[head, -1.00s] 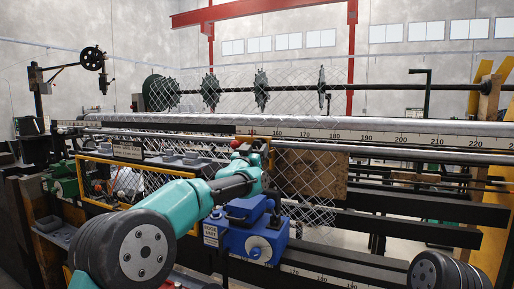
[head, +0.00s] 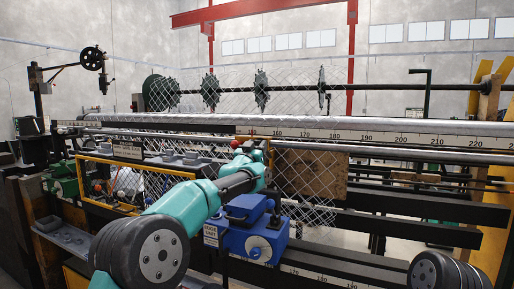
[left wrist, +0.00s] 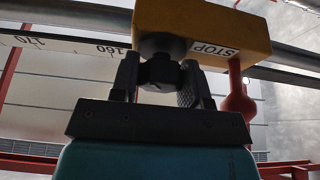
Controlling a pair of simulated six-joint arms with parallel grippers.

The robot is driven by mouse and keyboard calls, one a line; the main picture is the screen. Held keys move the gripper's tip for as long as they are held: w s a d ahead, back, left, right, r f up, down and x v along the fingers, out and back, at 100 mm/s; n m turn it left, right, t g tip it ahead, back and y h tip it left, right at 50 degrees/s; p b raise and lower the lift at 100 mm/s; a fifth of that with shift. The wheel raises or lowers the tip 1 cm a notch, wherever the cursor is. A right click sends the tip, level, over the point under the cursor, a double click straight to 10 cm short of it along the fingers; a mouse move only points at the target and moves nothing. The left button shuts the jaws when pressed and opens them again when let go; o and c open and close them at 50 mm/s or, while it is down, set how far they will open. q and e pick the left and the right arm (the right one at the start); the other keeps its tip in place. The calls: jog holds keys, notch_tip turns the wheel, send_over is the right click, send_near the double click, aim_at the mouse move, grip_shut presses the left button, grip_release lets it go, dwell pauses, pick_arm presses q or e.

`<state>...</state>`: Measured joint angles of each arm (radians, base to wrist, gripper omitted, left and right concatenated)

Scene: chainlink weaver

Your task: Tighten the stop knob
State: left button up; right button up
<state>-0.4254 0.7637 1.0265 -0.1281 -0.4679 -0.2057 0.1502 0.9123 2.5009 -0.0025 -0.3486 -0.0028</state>
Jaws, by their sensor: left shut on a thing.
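The stop is a yellow block (left wrist: 215,32) with a white STOP label (left wrist: 214,49), set against the scale bar in the left wrist view. Its dark stop knob (left wrist: 161,73) hangs below the block. My left gripper (left wrist: 159,86) has one finger on each side of the knob and is shut on it from below. In the head view, my left gripper (head: 257,148) reaches up to the rail near the middle, and the knob is hidden there. My right gripper is out of view.
A red ball-ended lever (left wrist: 237,103) hangs beside the stop, close to my gripper's right side. A blue unit (head: 254,236) stands below my left forearm. Wire mesh (head: 303,188) hangs right of the gripper. A numbered scale (head: 380,138) runs along the rail.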

pick_arm(q)
jog(key=shift+c, duration=1.2)
jog(key=shift+m, duration=0.4)
jog(key=shift+m+g+h, duration=0.65)
jog(key=shift+m+h, duration=0.25)
jog(key=shift+m, duration=0.95)
jog(key=shift+m+g+h, duration=0.65)
jog(key=shift+m+h, duration=0.25)
jog(key=shift+m, duration=0.95)
jog(key=o, duration=0.9)
jog(key=shift+a, duration=0.1)
